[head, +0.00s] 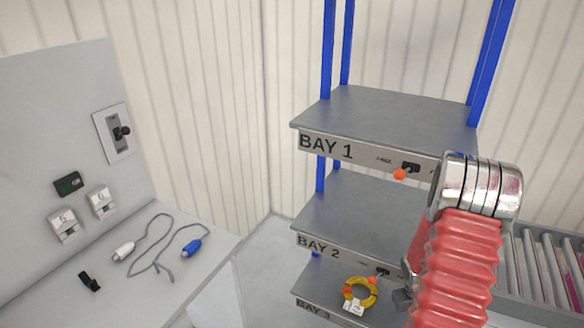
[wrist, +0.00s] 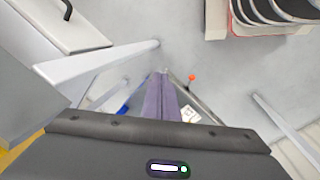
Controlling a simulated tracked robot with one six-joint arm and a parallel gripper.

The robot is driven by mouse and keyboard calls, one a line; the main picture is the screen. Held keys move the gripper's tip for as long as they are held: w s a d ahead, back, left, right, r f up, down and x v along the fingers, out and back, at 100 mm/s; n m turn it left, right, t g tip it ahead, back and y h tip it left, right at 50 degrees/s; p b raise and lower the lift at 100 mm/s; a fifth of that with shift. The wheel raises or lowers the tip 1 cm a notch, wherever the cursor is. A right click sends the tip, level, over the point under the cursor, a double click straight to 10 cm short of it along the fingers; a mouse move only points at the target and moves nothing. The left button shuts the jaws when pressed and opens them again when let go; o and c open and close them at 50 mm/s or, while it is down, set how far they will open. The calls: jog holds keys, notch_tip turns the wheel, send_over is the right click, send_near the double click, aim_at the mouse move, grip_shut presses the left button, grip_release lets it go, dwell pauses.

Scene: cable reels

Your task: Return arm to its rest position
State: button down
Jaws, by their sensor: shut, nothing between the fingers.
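My arm (head: 455,265), with a red ribbed sleeve and silver rings at its bend, stands at the right of the head view in front of the rack. My gripper (wrist: 163,74) shows in the wrist view with its two purple-grey fingers brought together and nothing between them. It points over a pale grey floor. In the head view I cannot make out the fingers.
A rack has shelves marked BAY 1 (head: 380,115), BAY 2 (head: 345,210) and BAY 3. A yellow ring (head: 350,287) with a white tag is at the lower shelf. A bench (head: 205,262) holds a cable (head: 150,238). A roller conveyor (head: 545,265) is at right.

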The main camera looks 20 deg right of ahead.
jog(key=s+a+r+n+t+y, duration=0.1)
jog(key=a+r+t, duration=0.2)
jog(key=a+r, duration=1.6)
jog(key=s+a+r+n+t+y, duration=0.1)
jog(key=s+a+r+n+t, duration=0.1)
jog(key=a+r, duration=1.7)
notch_tip(320, 180, up, 2)
jog(key=shift+s+a+t, duration=0.2)
jog(key=shift+s+t, duration=0.05)
jog(key=shift+t, duration=0.45)
